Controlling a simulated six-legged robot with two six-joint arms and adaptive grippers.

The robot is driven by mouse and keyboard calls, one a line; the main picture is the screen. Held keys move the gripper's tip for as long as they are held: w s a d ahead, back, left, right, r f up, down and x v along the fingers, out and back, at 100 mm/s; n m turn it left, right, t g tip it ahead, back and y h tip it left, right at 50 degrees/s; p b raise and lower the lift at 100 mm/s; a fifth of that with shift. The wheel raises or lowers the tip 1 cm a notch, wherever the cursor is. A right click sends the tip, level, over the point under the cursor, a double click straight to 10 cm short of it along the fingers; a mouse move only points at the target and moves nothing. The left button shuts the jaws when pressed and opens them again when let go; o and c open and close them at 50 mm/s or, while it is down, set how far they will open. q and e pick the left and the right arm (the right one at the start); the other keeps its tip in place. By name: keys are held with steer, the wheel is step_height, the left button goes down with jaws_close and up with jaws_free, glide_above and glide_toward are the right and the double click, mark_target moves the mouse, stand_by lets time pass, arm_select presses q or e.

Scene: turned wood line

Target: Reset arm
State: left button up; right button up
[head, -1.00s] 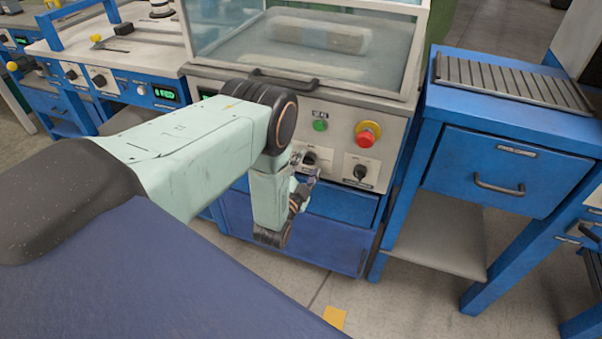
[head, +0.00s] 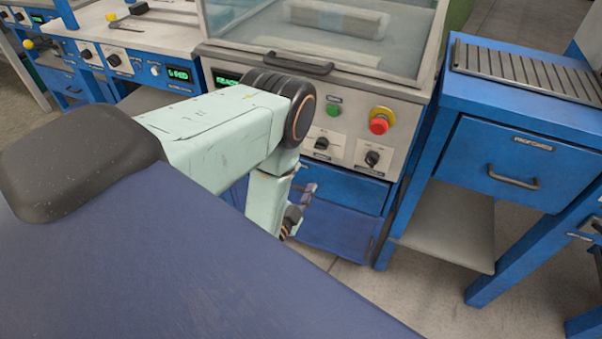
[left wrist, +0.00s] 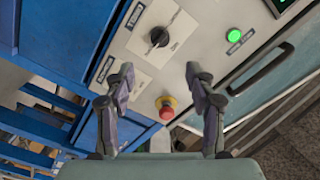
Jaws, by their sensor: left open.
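My left arm comes in from the left in the head view, bends at a dark joint and points down in front of a machine's control panel. My left gripper (head: 301,200) is mostly hidden behind its own forearm there. In the left wrist view the left gripper (left wrist: 160,88) has its two fingers wide apart with nothing between them. Beyond the fingers is the panel with a red stop button (left wrist: 166,107), a black knob (left wrist: 157,37) and a lit green button (left wrist: 235,35). My right gripper is not in view.
The machine has a clear hood (head: 325,35) with a handle (head: 290,62) and blue drawers (head: 345,185) below. A blue cabinet (head: 510,160) with a slatted top stands at the right. A bench (head: 130,45) with controls is at the left. Grey floor (head: 430,290) shows in front.

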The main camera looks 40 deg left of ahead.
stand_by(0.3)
arm_select(q)
steer(key=s+d+f+n+g+h, duration=0.1)
steer(key=s+d+f+n+g, duration=0.15)
steer(key=s+f+g, duration=0.35)
steer(key=s+d+f+n+g+h, duration=0.1)
steer(key=s+d+f+n+g, duration=0.1)
steer(key=s+f+n+g, duration=0.4)
steer(key=s+d+r+g+h, duration=0.1)
steer(key=s+d+r+g, duration=0.1)
steer(key=s, duration=0.6)
steer(key=s+d+r+g+h, duration=0.1)
steer(key=s+d+r+g, duration=0.2)
steer(key=s, duration=0.5)
steer(key=shift+s+d+r+g, duration=0.15)
steer(key=shift+d+r+g, duration=0.15)
steer(key=shift+r, duration=0.55)
